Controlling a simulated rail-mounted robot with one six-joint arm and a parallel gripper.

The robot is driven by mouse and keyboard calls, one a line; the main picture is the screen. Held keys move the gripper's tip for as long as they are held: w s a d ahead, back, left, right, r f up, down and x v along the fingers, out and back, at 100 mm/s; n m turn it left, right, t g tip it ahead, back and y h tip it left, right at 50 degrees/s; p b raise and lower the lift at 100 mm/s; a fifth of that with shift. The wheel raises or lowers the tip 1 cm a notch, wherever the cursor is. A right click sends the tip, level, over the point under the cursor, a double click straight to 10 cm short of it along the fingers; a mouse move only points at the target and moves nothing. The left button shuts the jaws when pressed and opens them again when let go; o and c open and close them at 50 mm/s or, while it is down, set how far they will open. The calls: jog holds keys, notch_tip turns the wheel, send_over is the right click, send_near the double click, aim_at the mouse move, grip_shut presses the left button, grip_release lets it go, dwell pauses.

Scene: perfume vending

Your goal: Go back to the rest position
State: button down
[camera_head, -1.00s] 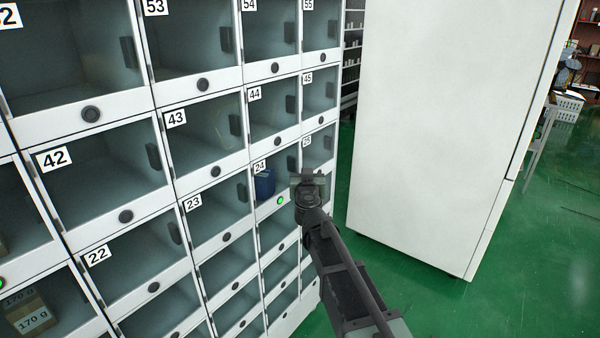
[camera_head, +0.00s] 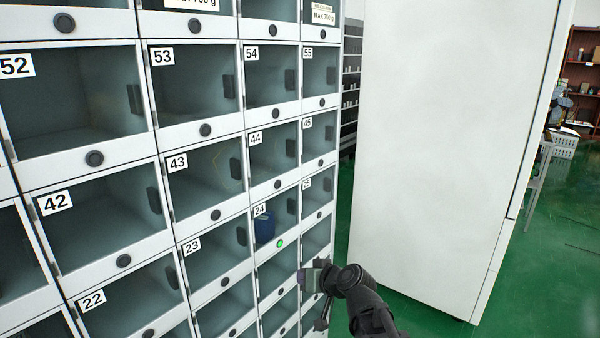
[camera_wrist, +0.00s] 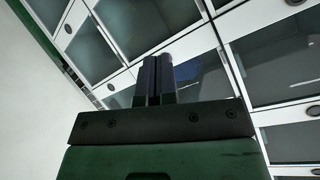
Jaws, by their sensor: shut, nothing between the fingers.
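My gripper (camera_head: 308,281) is in front of the lower right part of the locker wall, below and to the right of compartment 24. In the wrist view my gripper (camera_wrist: 154,78) shows its two fingers side by side, closed together with nothing between them. A dark blue object (camera_head: 265,228) stands inside compartment 24, apart from my gripper. A green light (camera_head: 280,244) glows on the front strip under that compartment.
The locker wall (camera_head: 122,262) with numbered compartments fills the left side. A tall white cabinet (camera_head: 440,150) stands to the right. Green floor (camera_head: 545,270) is free at the far right. Shelves (camera_head: 351,85) show in the gap behind.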

jog(key=s+d+f+m+g+h, duration=0.2)
jog(key=s+d+f+g+h, duration=0.25)
jog(key=s+d, duration=0.35)
jog(key=s+d+f+m+g+h, duration=0.1)
jog(key=s+d+f+g+h, duration=0.35)
jog(key=s, duration=0.55)
notch_tip(320, 180, up, 16)
jog(key=d+p, duration=0.1)
jog(key=p, duration=1.5)
jog(key=shift+w+d+y, duration=0.3)
jog(key=shift+d, duration=0.05)
jog(key=shift+f, duration=0.1)
